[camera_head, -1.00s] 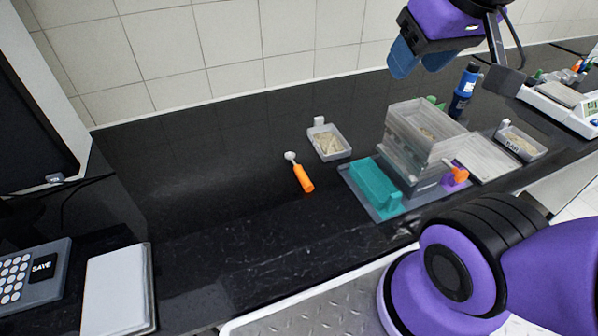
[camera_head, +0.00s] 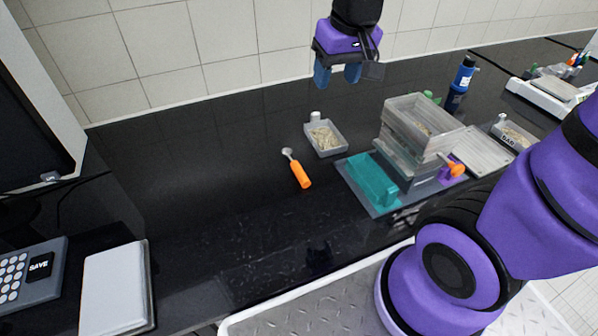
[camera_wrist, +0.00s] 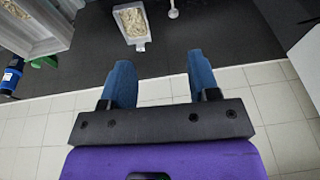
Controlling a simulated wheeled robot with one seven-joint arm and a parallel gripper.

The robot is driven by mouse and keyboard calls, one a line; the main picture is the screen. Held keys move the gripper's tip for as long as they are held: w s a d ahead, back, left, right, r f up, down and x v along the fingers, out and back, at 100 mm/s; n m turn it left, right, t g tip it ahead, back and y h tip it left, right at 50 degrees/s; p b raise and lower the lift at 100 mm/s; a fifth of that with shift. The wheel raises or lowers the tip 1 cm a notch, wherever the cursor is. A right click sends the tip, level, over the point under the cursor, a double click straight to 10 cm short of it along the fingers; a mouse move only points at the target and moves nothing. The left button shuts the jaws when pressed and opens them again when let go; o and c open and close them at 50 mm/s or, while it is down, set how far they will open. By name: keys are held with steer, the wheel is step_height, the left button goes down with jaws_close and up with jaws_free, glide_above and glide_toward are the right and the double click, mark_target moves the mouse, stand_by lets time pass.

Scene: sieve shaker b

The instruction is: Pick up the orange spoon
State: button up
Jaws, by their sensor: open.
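The orange spoon (camera_head: 301,174) lies on the black counter, left of a small grey tray. Its orange handle points toward the front and its pale scoop end points back. In the wrist view only the pale end of the spoon (camera_wrist: 173,9) shows at the top edge; the handle is out of frame. My gripper (camera_head: 338,76) is high above the back of the counter, apart from the spoon, behind it and to its right. Its two blue fingers also show in the wrist view (camera_wrist: 161,85), spread apart with nothing between them.
The grey tray (camera_head: 339,150) of pale material sits right of the spoon. Stacked clear sieves (camera_head: 408,137) and a teal block (camera_head: 366,176) stand farther right, with a blue bottle (camera_head: 459,84) behind. A keypad (camera_head: 22,266) and white box (camera_head: 113,290) are left. Counter left of the spoon is clear.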

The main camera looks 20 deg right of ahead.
steer(key=w+a+f+g, duration=0.2)
steer(key=w+f, duration=0.3)
steer(key=f, duration=0.4)
glide_toward(299, 169)
steer(key=shift+g, duration=0.4)
steer(key=shift+w+a+f, duration=0.1)
steer(key=shift+w+f, duration=0.1)
steer(key=shift+f, duration=2.1)
steer(key=shift+w+f, duration=0.2)
steer(key=shift+f, duration=2.1)
jaws_close()
steer(key=shift+r, duration=0.2)
